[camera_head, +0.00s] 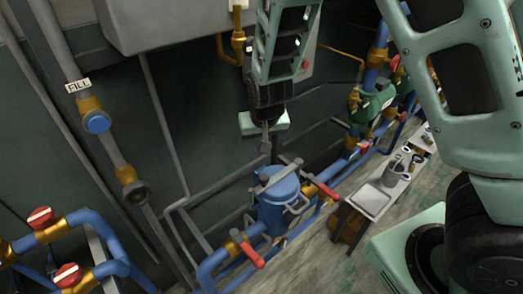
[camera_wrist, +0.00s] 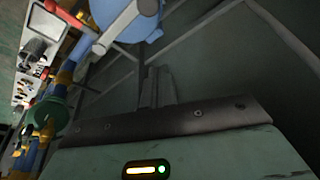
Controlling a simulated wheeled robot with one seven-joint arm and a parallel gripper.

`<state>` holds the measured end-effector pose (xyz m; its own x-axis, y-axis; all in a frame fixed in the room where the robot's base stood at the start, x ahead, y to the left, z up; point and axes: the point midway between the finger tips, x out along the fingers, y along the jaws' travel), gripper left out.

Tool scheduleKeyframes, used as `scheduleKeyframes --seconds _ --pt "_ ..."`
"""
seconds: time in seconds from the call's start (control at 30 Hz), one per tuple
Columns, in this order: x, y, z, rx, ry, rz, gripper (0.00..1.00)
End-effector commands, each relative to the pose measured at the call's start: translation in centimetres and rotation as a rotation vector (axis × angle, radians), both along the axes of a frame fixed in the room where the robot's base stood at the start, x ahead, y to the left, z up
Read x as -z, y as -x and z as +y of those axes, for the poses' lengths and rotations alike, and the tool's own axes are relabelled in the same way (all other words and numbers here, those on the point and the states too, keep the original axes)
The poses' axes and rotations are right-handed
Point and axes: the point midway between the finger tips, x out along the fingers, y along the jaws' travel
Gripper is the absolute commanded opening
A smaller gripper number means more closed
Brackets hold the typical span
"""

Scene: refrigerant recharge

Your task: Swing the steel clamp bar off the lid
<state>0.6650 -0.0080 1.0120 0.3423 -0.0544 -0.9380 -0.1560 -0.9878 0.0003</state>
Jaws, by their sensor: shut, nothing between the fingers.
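The blue vessel (camera_head: 283,213) stands among the pipes in the middle of the head view, with a blue lid (camera_head: 284,189) on top. The steel clamp bar (camera_head: 274,177) lies across the lid. My gripper (camera_head: 265,147) points down, just above and behind the lid, apart from the bar. It is shut and empty; its fingers (camera_wrist: 155,75) show close together in the wrist view.
Red-handled valves (camera_head: 245,250) and (camera_head: 322,188) flank the vessel on blue pipes. A bench (camera_head: 372,200) with parts stands at the right. Grey pipes run along the dark wall at the left. Clear space lies behind the vessel.

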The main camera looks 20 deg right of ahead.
Motion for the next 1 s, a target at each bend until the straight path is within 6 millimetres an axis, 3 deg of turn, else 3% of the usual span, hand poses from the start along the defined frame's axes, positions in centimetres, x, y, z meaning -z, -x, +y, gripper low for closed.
scheduleKeyframes --seconds 0.47,0.7,1.0 --pt "8.3 -2.9 -0.6 0.003 0.001 0.004 0.00" --pt "8.7 0.2 0.0 0.001 0.000 0.003 0.00" --pt "9.1 1.0 0.1 0.001 -0.001 0.002 0.00"
